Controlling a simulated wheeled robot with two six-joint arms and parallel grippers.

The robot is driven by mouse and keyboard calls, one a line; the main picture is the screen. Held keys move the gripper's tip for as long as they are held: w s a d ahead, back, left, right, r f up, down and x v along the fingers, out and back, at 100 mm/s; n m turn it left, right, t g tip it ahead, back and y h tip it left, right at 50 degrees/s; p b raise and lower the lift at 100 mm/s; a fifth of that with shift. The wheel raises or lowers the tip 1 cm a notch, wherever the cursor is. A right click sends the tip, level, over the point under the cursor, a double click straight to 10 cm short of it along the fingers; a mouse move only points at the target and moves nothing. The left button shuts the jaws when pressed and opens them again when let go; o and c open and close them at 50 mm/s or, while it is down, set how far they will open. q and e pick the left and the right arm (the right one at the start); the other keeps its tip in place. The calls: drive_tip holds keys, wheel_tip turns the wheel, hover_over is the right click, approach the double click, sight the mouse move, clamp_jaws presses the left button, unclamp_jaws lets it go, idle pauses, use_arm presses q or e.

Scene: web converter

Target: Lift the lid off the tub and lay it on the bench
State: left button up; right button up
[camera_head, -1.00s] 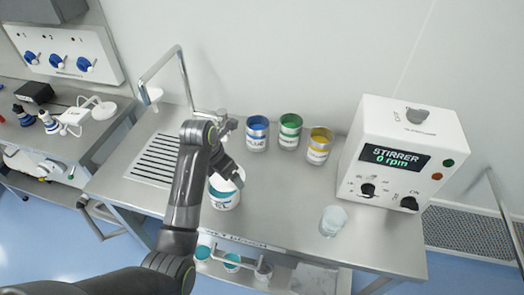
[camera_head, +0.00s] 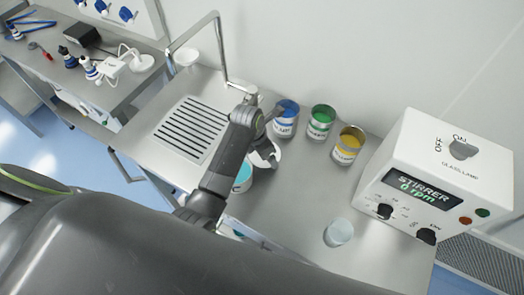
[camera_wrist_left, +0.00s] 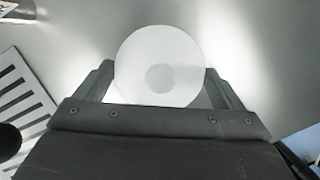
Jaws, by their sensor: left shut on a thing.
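The lid (camera_head: 266,155) is a white disc, held off the bench beside and partly over the tub in the head view. It fills the middle of the left wrist view (camera_wrist_left: 160,65), with a round patch at its centre. My left gripper (camera_head: 264,145) is shut on the lid, a finger at each side of it. The tub (camera_head: 242,179), white with a teal band, stands on the bench (camera_head: 300,200). My forearm and the lid hide part of it, and I cannot see its mouth clearly. My right gripper is not in view.
Blue (camera_head: 286,120), green (camera_head: 320,122) and yellow (camera_head: 348,145) cans stand behind and right of the lid. A translucent cup (camera_head: 338,232) is at the front, beside the stirrer box (camera_head: 435,180). A slotted drain (camera_head: 190,130) lies left. Bench between tub and cup is clear.

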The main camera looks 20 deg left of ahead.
sight(255, 158)
use_arm(q)
drive_tip(key=shift+s+a+f, duration=0.1)
drive_tip(key=shift+f, duration=0.45)
drive_tip(key=shift+s+a+f, duration=0.1)
drive_tip(key=shift+f, duration=0.4)
drive_tip(key=shift+w+d+f, duration=0.25)
drive_tip(key=shift+w+d, duration=0.1)
drive_tip(key=o, duration=0.8)
drive_tip(key=shift+o, duration=0.2)
drive_tip(key=b+v, duration=0.1)
drive_tip(key=v, duration=1.1)
drive_tip(key=shift+a+r, duration=0.15)
drive_tip(key=shift+r, duration=0.05)
drive_tip(key=shift+s, duration=0.15)
